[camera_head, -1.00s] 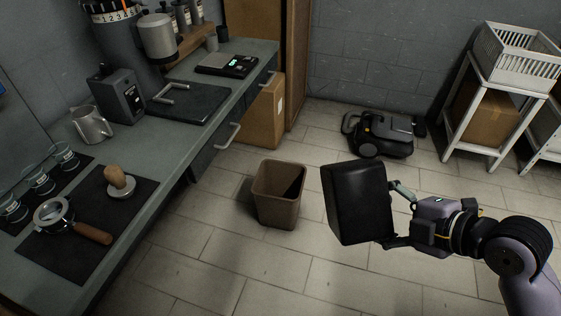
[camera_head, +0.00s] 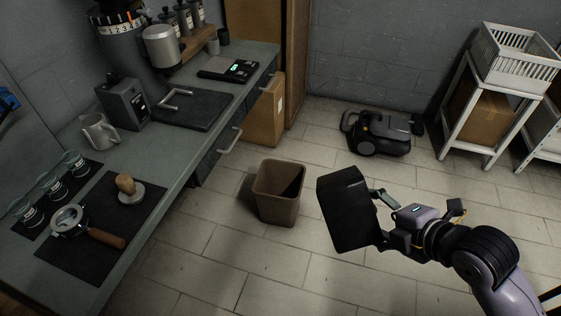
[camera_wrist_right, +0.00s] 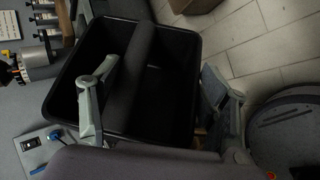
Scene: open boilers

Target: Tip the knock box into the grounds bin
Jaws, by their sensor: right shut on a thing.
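The black knock box (camera_head: 346,209) is held in the air by my right gripper (camera_head: 380,219), just right of the grounds bin in the head view. It is tilted, with its opening hidden from the head. In the right wrist view the knock box (camera_wrist_right: 180,95) shows its open inside with a dark bar across it; one finger reaches inside and the other is outside its wall. The brown grounds bin (camera_head: 278,197) stands upright on the floor, its dark opening facing up. The box appears beside the bin, not over it. My left gripper is not in view.
The counter (camera_head: 165,190) on the left holds a portafilter (camera_head: 85,228), a tamper (camera_head: 130,188), a pitcher (camera_head: 99,131) and glasses. A black vacuum (camera_head: 378,133) lies on the floor behind. A white rack (camera_head: 488,110) stands at right. Floor around the bin is clear.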

